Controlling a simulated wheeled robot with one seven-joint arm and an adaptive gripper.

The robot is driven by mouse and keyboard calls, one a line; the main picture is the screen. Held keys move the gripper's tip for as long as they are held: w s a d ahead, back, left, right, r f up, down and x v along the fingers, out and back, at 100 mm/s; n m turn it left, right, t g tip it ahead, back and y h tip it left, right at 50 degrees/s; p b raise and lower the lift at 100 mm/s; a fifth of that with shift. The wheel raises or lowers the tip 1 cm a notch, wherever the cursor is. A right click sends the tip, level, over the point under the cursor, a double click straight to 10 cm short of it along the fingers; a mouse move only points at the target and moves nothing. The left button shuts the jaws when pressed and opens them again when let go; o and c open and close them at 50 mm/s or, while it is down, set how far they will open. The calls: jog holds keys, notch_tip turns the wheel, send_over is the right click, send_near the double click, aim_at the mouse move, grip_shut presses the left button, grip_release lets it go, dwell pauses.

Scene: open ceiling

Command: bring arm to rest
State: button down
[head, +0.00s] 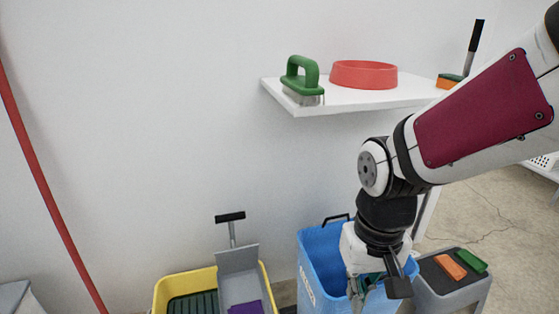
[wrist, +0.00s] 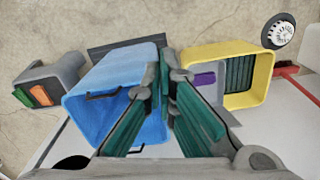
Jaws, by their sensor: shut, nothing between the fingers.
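My gripper (head: 357,300) hangs from my bent arm at the lower right of the head view, in front of the blue bin (head: 310,262). In the wrist view, the two green-padded fingers of my gripper (wrist: 163,68) come together at their tips with nothing between them. The fingers show over the gap between the blue bin (wrist: 105,75) and the yellow bucket (wrist: 262,72). In the head view, the fingertips are partly cut off by the bottom edge.
A white shelf (head: 345,98) holds a green-handled brush (head: 302,75) and a red bowl (head: 363,75). My arm passes before its right end. A yellow mop bucket (head: 172,290) stands left of the blue bin; a grey stool (head: 455,295) with two small blocks stands right. A red pole (head: 45,175) leans left.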

jog(key=s+d+r+m, duration=0.1)
jog(key=s+d+r, duration=0.2)
jog(key=s+r, duration=0.35)
jog(key=s+d+r+m, duration=0.1)
jog(key=s+d+r, duration=0.25)
jog(key=s, duration=0.65)
notch_tip(320, 180, up, 34)
jog(key=n+t+p, duration=0.1)
jog(key=t+p, duration=0.3)
jog(key=p, duration=2.7)
jog(key=shift+w+f+p, duration=0.15)
jog(key=shift+f+p, duration=0.1)
jog(key=shift+p, duration=0.15)
